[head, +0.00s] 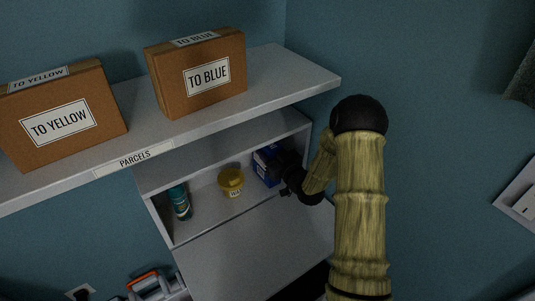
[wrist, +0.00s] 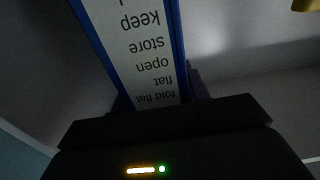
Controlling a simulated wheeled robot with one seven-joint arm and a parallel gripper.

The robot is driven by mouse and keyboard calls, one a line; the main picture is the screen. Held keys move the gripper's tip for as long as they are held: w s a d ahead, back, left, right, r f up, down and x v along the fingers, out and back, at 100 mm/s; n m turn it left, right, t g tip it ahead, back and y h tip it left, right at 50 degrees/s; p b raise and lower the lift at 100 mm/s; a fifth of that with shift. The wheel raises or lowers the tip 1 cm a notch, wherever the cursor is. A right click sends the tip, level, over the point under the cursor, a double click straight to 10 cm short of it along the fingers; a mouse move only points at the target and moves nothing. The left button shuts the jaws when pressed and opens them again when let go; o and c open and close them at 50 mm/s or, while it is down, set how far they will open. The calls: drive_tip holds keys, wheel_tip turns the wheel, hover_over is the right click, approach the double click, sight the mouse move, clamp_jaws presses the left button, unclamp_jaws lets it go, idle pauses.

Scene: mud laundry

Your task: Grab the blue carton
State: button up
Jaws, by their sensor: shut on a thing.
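The blue carton (head: 264,168) stands at the right end of the open cabinet, beside the yellow tub. In the wrist view the blue carton (wrist: 176,40) fills the upper middle, showing a white label with upside-down text and blue edges. My gripper (head: 286,174) reaches in from the right and is shut on the carton. In the wrist view my gripper (wrist: 155,108) lies against the carton's near end; its fingertips are mostly hidden in the dark.
A yellow tub (head: 231,180) and a teal bottle (head: 180,201) stand left of the carton in the cabinet (head: 160,218). Above is a shelf (head: 280,75) with two cardboard parcels, "TO BLUE" (head: 172,84) and "TO YELLOW" (head: 100,95). The cabinet's lowered front panel (head: 250,245) is bare.

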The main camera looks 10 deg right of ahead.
sight(271, 145)
drive_tip(key=shift+r, duration=0.55)
drive_tip(key=shift+s+d+r+b, duration=0.1)
drive_tip(key=shift+r+b, duration=0.1)
drive_tip(key=shift+r, duration=0.3)
drive_tip(key=shift+s+d+r+b, duration=0.1)
drive_tip(key=shift+r+b, duration=0.05)
drive_tip(key=shift+r, duration=0.3)
drive_tip(key=b+v, duration=0.3)
drive_tip(key=v, duration=1.4)
drive_tip(key=shift+s, duration=0.3)
drive_tip(key=shift+s+d+f, duration=0.1)
